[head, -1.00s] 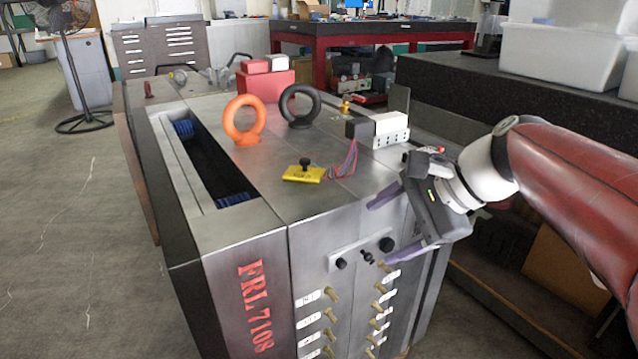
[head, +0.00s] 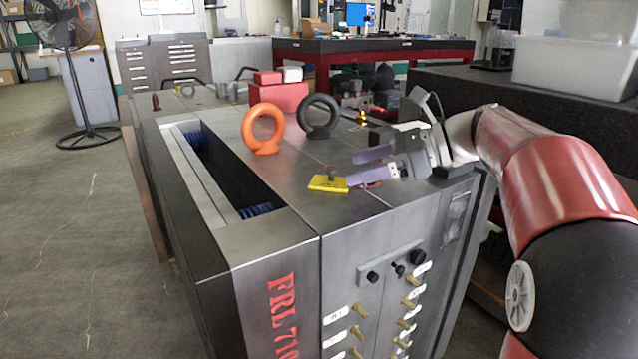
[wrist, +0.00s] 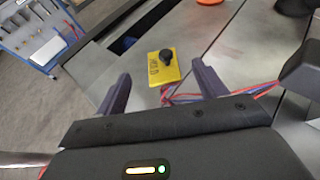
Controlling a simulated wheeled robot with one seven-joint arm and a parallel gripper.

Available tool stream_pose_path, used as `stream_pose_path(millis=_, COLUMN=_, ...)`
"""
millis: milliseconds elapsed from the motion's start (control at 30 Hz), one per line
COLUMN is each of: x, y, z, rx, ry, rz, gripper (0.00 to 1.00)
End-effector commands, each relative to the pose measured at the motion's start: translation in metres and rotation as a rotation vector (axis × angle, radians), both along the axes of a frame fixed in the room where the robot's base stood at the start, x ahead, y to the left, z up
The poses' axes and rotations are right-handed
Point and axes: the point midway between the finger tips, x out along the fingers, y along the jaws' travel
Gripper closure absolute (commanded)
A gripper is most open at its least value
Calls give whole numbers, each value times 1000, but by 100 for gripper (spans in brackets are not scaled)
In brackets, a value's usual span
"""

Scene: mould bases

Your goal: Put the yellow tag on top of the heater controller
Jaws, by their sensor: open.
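The yellow tag (head: 322,186) lies flat on the metal top of the mould base, with a black knob standing on it. It also shows in the wrist view (wrist: 158,73). My gripper (head: 354,167) is open and low over the top, reaching in from the right. Its purple fingers point at the tag, which appears between and just ahead of the tips in the wrist view (wrist: 161,74). I cannot tell if they touch it. What looks like the heater controller, a pale box (head: 408,126) with a dark block, stands behind my gripper, partly hidden. The dark block shows at the wrist view's right edge (wrist: 304,68).
An orange ring (head: 264,130) and a black ring (head: 319,116) stand behind the tag. A long open slot (head: 222,172) lies to the left. Red wires (wrist: 268,89) run near the right finger. A red block (head: 278,97) sits farther back.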

Motion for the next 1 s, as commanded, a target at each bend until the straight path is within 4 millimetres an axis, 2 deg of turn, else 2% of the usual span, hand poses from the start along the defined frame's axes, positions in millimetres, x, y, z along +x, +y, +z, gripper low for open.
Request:
stream_pose_path(millis=433, x=12, y=55, z=-22, rx=-2, ry=-3, rz=3, gripper=29)
stream_pose_path(millis=567, x=13, y=63, z=-24, rx=-3, ry=-3, rz=2, gripper=29)
stream_pose_path(millis=767, x=13, y=63, z=-24, rx=-3, ry=-3, rz=2, gripper=29)
stream_pose_path(millis=1000, x=13, y=63, z=-24, rx=-3, ry=-3, rz=2, gripper=58)
